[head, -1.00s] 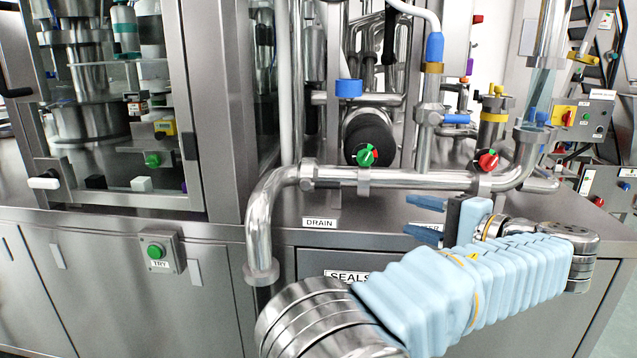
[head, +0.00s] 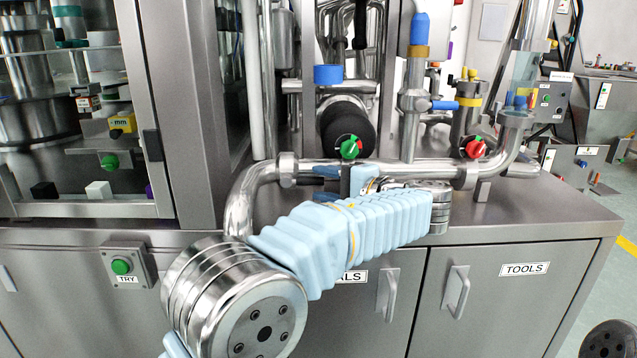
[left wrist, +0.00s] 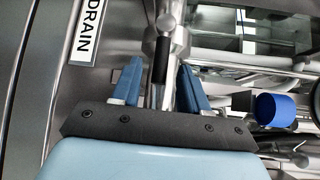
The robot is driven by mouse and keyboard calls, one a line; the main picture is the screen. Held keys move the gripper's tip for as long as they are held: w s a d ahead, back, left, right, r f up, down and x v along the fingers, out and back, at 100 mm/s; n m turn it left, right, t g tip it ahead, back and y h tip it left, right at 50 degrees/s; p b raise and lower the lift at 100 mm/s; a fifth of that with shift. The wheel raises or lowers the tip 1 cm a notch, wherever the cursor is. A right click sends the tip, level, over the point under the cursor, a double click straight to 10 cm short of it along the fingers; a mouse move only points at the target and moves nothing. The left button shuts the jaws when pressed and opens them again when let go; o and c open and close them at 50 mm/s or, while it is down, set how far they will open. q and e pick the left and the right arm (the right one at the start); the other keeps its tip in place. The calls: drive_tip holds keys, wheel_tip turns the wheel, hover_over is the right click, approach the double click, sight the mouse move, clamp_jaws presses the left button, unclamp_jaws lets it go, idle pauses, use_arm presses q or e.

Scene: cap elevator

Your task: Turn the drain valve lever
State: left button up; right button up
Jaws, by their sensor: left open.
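The drain valve lever (left wrist: 162,58) has a dark handle and shows in the left wrist view between the two blue fingers of my left gripper (left wrist: 160,66). The fingers stand apart on either side of it, with gaps visible. A DRAIN label (left wrist: 86,32) is to its left. The lever is not clearly visible there, hidden by the gripper and arm. My right gripper is not in view.
A second dial (head: 475,147) sits on the pipe to the right. The pipe bends down at the left (head: 238,205), close to my arm. A glazed cabinet frame (head: 170,110) stands further left. The right end of the steel top (head: 560,205) is clear.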

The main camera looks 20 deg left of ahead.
use_arm(q)
drive_tip(key=shift+x, duration=0.9)
drive_tip(key=shift+c, duration=0.3)
clamp_jaws()
